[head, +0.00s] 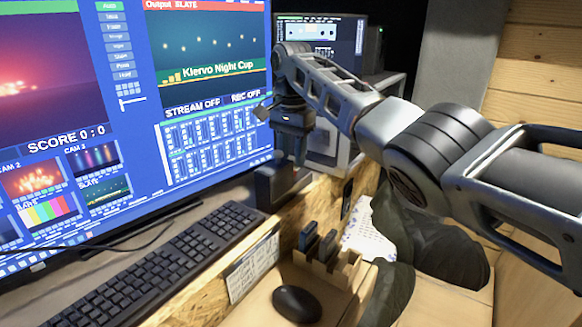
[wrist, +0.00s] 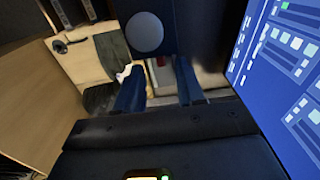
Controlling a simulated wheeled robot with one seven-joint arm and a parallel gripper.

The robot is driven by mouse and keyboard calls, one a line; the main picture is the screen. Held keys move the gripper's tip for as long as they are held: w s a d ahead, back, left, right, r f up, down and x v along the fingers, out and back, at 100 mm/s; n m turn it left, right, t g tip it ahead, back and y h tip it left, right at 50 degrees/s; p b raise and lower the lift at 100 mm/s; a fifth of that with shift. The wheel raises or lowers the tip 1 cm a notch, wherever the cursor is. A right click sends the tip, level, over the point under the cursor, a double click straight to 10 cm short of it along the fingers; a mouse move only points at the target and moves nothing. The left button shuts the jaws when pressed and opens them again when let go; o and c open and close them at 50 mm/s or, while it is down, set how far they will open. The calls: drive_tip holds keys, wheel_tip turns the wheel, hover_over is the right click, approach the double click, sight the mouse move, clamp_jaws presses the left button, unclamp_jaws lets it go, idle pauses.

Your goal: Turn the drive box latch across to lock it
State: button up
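My gripper (head: 290,155) points down in front of the right edge of the big monitor, above the desk. In the wrist view its two blue-grey fingers (wrist: 158,85) stand apart with nothing between them, so it is open. Beyond the fingertips is a dark upright body (wrist: 190,35) with a round pale grey disc (wrist: 145,33) on it. I cannot tell whether this disc belongs to the drive box latch. In the head view a dark block (head: 272,188) stands just below the gripper. No latch can be made out clearly, nor whether it is turned.
The monitor (head: 215,110) fills the left. A keyboard (head: 150,275) lies before it. A wooden holder (head: 328,268) with dark upright pieces and a black mouse (head: 297,304) are at the lower middle. A smaller screen (head: 320,38) stands behind my arm.

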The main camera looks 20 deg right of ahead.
drive_tip(key=shift+f, duration=2)
drive_tip(key=shift+c, duration=0.4)
clamp_jaws()
